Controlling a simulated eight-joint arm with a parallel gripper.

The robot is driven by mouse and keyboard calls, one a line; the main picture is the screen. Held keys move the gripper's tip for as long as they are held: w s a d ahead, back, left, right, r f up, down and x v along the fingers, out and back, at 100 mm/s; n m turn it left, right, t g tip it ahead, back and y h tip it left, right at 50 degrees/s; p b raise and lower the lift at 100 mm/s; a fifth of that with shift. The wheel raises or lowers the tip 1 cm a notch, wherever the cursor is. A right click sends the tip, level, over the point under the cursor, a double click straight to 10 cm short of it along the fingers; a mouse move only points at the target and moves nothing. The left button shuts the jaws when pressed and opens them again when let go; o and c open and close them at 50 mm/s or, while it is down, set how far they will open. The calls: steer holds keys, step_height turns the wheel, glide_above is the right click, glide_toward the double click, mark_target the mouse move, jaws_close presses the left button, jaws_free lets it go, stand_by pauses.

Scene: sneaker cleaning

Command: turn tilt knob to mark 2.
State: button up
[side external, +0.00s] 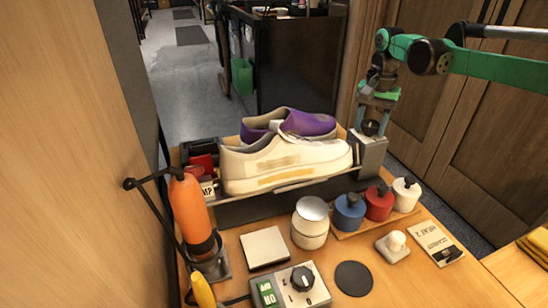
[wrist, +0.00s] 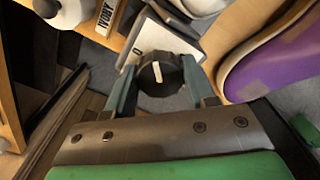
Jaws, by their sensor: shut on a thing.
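The tilt knob (wrist: 158,75) is a dark round knob with a white pointer line, on a grey box (side external: 371,157) at the right end of the shoe cradle. In the wrist view the pointer runs roughly up and down the picture, near a white plate marked 0 (wrist: 141,50). My gripper (side external: 372,122) points down above the box. In the wrist view its two fingers stand at either side of the knob, and my gripper (wrist: 160,88) is shut on it. Mark 2 cannot be made out. A white sneaker (side external: 285,165) and a purple sneaker (side external: 308,123) lie beside the box.
A control box (side external: 318,291) with another black knob stands at the front. Blue (side external: 348,214), red (side external: 379,203) and white (side external: 406,194) bottles stand in front of the cradle. A white jar (side external: 310,224) and an orange bottle (side external: 190,213) stand further left.

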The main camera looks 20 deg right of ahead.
steer(key=shift+m, duration=1.2)
steer(key=m, duration=0.4)
steer(key=shift+m, duration=0.3)
steer(key=m, duration=0.3)
